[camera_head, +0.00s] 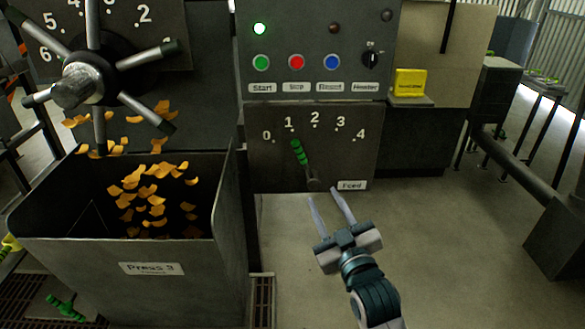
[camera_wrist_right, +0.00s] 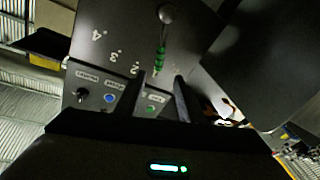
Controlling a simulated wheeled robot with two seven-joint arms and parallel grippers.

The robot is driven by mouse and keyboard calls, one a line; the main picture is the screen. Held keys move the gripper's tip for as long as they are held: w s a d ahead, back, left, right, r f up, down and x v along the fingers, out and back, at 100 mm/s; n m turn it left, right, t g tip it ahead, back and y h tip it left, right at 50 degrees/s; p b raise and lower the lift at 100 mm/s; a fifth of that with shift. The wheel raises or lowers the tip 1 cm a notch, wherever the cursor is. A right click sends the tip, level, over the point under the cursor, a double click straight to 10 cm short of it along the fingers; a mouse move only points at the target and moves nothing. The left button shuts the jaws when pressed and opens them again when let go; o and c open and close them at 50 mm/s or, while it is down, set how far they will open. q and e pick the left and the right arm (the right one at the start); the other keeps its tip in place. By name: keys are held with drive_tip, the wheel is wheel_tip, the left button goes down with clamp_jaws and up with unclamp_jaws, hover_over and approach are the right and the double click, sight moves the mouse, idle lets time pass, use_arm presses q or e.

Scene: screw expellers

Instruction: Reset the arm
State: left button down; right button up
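My right gripper (camera_head: 324,194) is open and empty, its two fingers apart, in front of and below the feed panel (camera_head: 262,165). The green-handled feed lever (camera_head: 300,153) tilts up and left from its pivot, near the 1 on the 0 to 4 scale. In the right wrist view the lever (camera_wrist_right: 160,61) appears beyond the open fingers (camera_wrist_right: 167,82), with a gap between the fingers. No contact with the lever is visible. My left gripper is not in view.
A bin marked Press 3 (camera_head: 152,268) with orange flakes (camera_head: 150,195) stands at left, below a spoked handwheel (camera_head: 85,82). A yellow box (camera_head: 409,82) sits on a ledge.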

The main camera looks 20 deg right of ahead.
drive_tip(key=s+a+f+g+y, duration=0.1)
drive_tip(key=a+f+g, duration=0.1)
drive_tip(key=f, duration=1)
drive_tip(key=s+a+f+g, duration=0.1)
drive_tip(key=a+f+g, duration=0.1)
drive_tip(key=f, duration=1)
drive_tip(key=s+a+f+g+y, duration=0.1)
drive_tip(key=s+a+f+g, duration=0.1)
drive_tip(key=f, duration=1.1)
drive_tip(key=s+a+f+m+g, duration=0.1)
drive_tip(key=s+f+g, duration=0.5)
drive_tip(key=s+f, duration=1.9)
wheel_tip(320, 180, down, 2)
drive_tip(key=shift+s+a+f+m, duration=0.1)
drive_tip(key=shift+s+a+m, duration=0.15)
drive_tip(key=shift+a, duration=0.55)
drive_tip(key=shift+w, duration=0.1)
